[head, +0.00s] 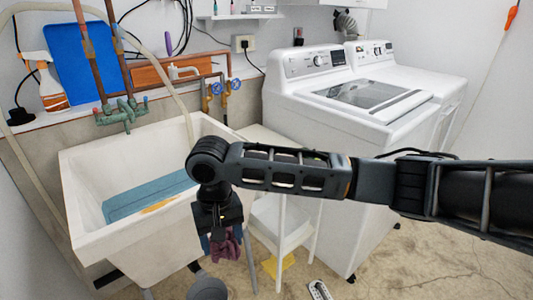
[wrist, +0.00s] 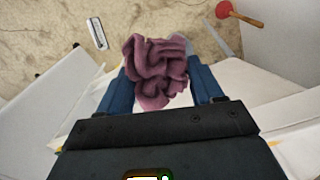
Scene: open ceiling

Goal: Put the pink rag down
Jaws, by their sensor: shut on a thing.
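The pink rag (wrist: 158,72) is a crumpled, dark pink cloth. In the wrist view it is bunched between the two blue fingers of my gripper (wrist: 160,88), which is shut on it. In the head view the rag (head: 225,247) hangs below my gripper (head: 220,235), in front of the white sink's right side and above the floor. The fingers are partly hidden there by the wrist.
The white sink (head: 82,190) at left holds a blue object (head: 150,195). A white shelf stand (head: 285,222) is right of my gripper, and a white washer (head: 300,115) stands behind. A yellow item (head: 279,265) and a power strip (head: 319,290) lie on the floor.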

